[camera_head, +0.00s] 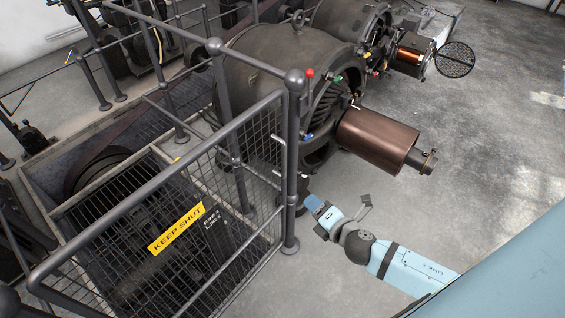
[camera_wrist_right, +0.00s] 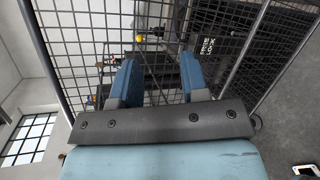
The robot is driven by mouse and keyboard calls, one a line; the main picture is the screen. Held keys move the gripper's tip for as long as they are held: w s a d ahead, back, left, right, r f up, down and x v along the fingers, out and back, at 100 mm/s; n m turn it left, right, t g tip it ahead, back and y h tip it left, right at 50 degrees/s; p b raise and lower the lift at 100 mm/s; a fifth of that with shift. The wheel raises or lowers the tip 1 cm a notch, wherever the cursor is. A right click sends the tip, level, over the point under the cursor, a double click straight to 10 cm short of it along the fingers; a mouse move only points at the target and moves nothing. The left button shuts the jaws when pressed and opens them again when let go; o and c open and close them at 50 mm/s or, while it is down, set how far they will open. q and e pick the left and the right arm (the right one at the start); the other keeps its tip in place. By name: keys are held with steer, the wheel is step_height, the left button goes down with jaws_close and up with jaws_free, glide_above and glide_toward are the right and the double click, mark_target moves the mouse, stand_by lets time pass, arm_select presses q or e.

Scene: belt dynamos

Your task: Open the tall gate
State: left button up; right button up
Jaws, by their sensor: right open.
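The tall gate (camera_head: 150,190) is a grey tube frame filled with wire mesh and bears a yellow KEEP SHUT sign (camera_head: 177,229). It stands across the left of the head view, its near right edge beside a round-topped post (camera_head: 292,170). Pale bars, perhaps a handle or latch (camera_head: 277,155), show near that edge. My right gripper (camera_head: 312,203) is just right of the post, low down; I cannot tell if it touches. In the wrist view its blue fingers (camera_wrist_right: 158,78) are apart and empty, with mesh (camera_wrist_right: 85,45) beyond them. My left gripper is not in view.
A large dark dynamo (camera_head: 275,70) with a copper-coloured cylinder (camera_head: 378,140) stands behind the post. A railed pit with machinery lies left of and behind the mesh. The concrete floor (camera_head: 480,130) at right is clear.

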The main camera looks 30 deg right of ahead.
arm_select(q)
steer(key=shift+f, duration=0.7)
arm_select(e)
steer(key=w+r+n+t+y, duration=0.2)
steer(key=w+r+n, duration=0.1)
steer(key=w+n, duration=1.1)
steer(key=shift+w+d+r+n+t, duration=0.2)
steer(key=shift+w+d+n+t, duration=0.1)
steer(key=shift+w, duration=2.05)
jaws_close()
